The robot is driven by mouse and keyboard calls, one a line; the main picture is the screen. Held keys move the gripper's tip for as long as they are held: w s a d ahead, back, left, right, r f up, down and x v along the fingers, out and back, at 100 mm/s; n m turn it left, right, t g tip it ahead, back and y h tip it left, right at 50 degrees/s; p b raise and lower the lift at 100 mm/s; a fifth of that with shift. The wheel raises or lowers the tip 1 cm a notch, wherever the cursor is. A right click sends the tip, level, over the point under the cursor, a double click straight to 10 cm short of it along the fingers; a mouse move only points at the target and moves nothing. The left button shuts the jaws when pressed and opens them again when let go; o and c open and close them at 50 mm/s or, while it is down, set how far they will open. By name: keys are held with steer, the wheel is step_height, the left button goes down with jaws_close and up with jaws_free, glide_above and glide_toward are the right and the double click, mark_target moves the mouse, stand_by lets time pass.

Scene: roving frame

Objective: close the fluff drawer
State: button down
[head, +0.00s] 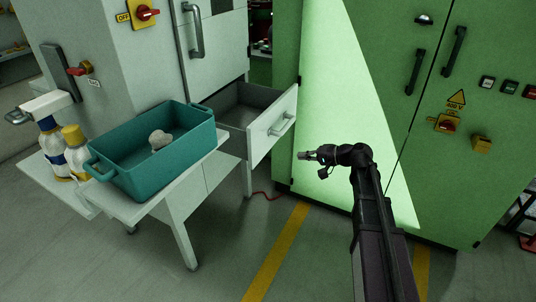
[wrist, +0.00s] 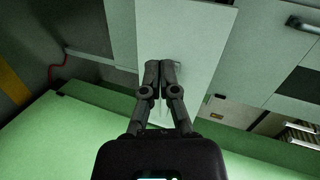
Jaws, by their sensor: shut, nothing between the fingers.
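The drawer (head: 272,127) stands pulled open from the pale grey cabinet, and its inside looks empty from here. Its front has a bar handle (head: 283,124). In the wrist view the pale drawer front (wrist: 200,30) fills the upper middle, with its handle partly hidden behind my fingers. My gripper (head: 302,156) is shut and empty, to the right of the drawer front and a little lower in the head view. In the wrist view my closed fingertips (wrist: 160,65) overlap the drawer front; I cannot tell whether they touch it.
A teal bin (head: 158,170) with a grey lump (head: 160,139) in it stands on a small table left of the drawer. Bottles (head: 74,150) stand beside it. A green cabinet (head: 335,90) rises close behind my arm. A red cable (head: 266,194) lies on the floor.

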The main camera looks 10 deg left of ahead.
mark_target(263, 139)
steer(key=w+f+m+t+y+b, duration=0.1)
steer(key=w+f+t+y+b, duration=0.1)
steer(key=w+b, duration=0.3)
steer(key=shift+w+f+m+y+b, duration=0.35)
steer(key=shift+y+b, duration=0.35)
steer(key=shift+b, duration=0.5)
steer(key=shift+a, duration=0.2)
steer(key=x, duration=1.3)
steer(key=shift+w+a, duration=0.15)
steer(key=shift+a, duration=0.15)
steer(key=shift+w, duration=0.2)
